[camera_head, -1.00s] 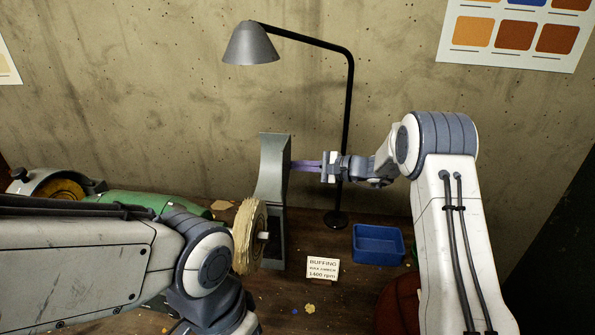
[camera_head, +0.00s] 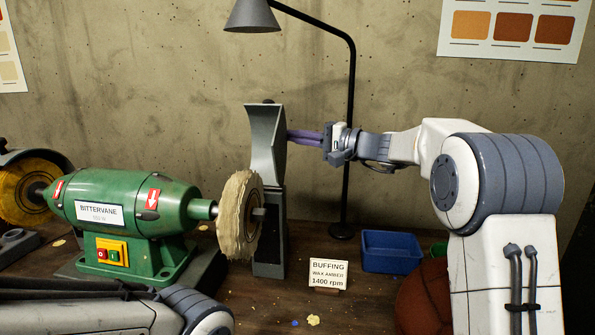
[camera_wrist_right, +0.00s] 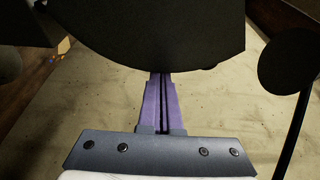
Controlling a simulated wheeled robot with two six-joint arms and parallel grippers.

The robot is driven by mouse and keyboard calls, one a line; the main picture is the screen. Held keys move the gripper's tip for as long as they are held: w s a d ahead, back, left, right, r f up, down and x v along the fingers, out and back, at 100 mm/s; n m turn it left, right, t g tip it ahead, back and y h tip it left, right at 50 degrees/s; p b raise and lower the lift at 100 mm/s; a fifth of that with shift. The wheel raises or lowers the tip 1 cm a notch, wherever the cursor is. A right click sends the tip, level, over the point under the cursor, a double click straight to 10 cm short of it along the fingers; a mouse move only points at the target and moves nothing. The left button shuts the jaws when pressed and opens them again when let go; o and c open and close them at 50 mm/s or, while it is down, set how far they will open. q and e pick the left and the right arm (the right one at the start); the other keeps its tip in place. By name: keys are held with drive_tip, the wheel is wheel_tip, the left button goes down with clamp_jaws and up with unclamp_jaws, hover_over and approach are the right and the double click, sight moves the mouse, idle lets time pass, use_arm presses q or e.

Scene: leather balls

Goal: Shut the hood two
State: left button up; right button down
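A tall grey curved hood (camera_head: 266,142) stands upright on a grey post just behind the pale buffing wheel (camera_head: 238,215); its curved plate does not cover the wheel's front. I see no number on it. My right gripper (camera_head: 290,136) comes from the right, with its purple fingertips at the hood's right edge; I cannot tell if they touch. In the right wrist view the fingers (camera_wrist_right: 161,85) lie side by side with only a thin dark line between them, holding nothing, and a large dark shape hides their tips. My left gripper is out of view; only my left arm shows.
A green grinder (camera_head: 130,222) carries the wheel, with a yellow wheel (camera_head: 22,190) under another dark hood at far left. A black lamp pole (camera_head: 348,150) stands behind my right gripper. A sign (camera_head: 328,274), a blue tray (camera_head: 390,251) and a brown ball (camera_head: 424,303) are at right.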

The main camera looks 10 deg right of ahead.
sight(274, 153)
drive_tip(key=s+n+b, duration=0.1)
drive_tip(key=n+b, duration=0.1)
drive_tip(key=b, duration=0.2)
drive_tip(key=s+n+y+b, duration=0.1)
drive_tip(key=s+b, duration=0.1)
drive_tip(key=b, duration=0.3)
drive_tip(key=s+a+n+b, duration=0.1)
drive_tip(key=s+n+b, duration=0.1)
drive_tip(key=b, duration=0.3)
drive_tip(key=shift+s+r+n+y, duration=0.15)
drive_tip(key=shift+r+n+y, duration=0.15)
drive_tip(key=shift+y, duration=0.1)
drive_tip(key=s+n+b, duration=0.2)
drive_tip(key=b, duration=0.2)
drive_tip(key=s+a+n+y+b, duration=0.1)
drive_tip(key=s+b, duration=0.1)
drive_tip(key=b, duration=0.2)
drive_tip(key=s+a+n+y+b, duration=0.1)
drive_tip(key=s+n+b, duration=0.1)
drive_tip(key=b, duration=0.2)
drive_tip(key=shift+s+f+n+g, duration=0.2)
drive_tip(key=shift+f+n+g, duration=0.1)
drive_tip(key=shift+f, duration=0.05)
drive_tip(key=shift+s+n+b, duration=0.25)
drive_tip(key=shift+n+b, duration=0.05)
drive_tip(key=shift+b, duration=0.35)
drive_tip(key=shift+s+a+f+b, duration=0.15)
drive_tip(key=shift+s+f+b, duration=0.1)
drive_tip(key=shift+s+b, duration=0.5)
drive_tip(key=shift+w, duration=0.15)
